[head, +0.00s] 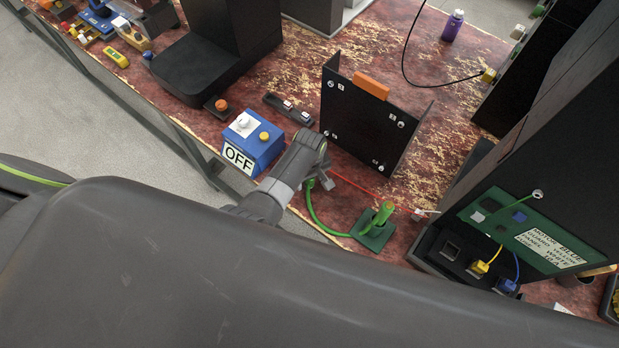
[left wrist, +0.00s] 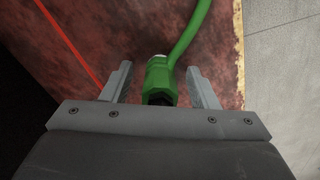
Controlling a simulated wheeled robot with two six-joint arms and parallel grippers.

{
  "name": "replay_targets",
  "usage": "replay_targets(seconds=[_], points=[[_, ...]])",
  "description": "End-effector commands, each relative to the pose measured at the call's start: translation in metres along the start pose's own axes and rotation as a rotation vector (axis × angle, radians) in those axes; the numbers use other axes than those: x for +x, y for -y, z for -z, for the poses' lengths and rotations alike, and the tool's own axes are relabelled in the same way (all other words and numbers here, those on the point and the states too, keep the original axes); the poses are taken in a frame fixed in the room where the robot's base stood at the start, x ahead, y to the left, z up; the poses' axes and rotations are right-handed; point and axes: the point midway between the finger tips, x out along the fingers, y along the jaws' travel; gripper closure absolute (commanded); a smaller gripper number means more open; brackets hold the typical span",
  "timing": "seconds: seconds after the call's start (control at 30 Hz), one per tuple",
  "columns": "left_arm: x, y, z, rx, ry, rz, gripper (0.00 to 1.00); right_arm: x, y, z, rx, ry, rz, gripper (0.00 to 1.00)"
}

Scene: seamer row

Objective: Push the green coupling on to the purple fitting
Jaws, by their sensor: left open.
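The green coupling (left wrist: 160,80) sits between the two fingers of my left gripper in the left wrist view, with gaps on both sides. A green hose (left wrist: 190,35) runs up from it. In the head view my left gripper (head: 323,179) is open, low over the table's near edge, with the coupling (head: 310,184) just beside its fingertips. The hose (head: 318,218) curves from there to a green post on a square base (head: 376,236). I cannot make out a purple fitting in either view. My right gripper is not in view.
A blue box marked OFF (head: 250,150) stands left of my gripper. A black bracket panel (head: 362,125) with an orange block stands behind it. A tall black unit with a green panel (head: 510,230) is at right. A red line crosses the table (head: 300,205). A purple bottle (head: 453,26) stands far back.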

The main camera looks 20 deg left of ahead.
Motion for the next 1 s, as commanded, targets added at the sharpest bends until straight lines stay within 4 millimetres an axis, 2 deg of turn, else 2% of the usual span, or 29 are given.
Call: replay_targets(seconds=[0.07, 0.4, 0.77, 1.0], points=[[0.000, 0.000, 0.000, 0.000, 0.000, 0.000, 0.47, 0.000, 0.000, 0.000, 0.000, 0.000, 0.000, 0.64], [0.000, 0.000, 0.000, 0.000, 0.000, 0.000, 0.92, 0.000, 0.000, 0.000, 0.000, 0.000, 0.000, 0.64], [-0.004, 0.000, 0.000, 0.000, 0.000, -0.001, 0.92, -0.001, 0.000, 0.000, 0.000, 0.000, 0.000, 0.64], [-0.026, 0.000, 0.000, -0.001, -0.001, -0.002, 0.92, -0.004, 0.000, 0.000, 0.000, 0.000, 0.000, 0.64]])
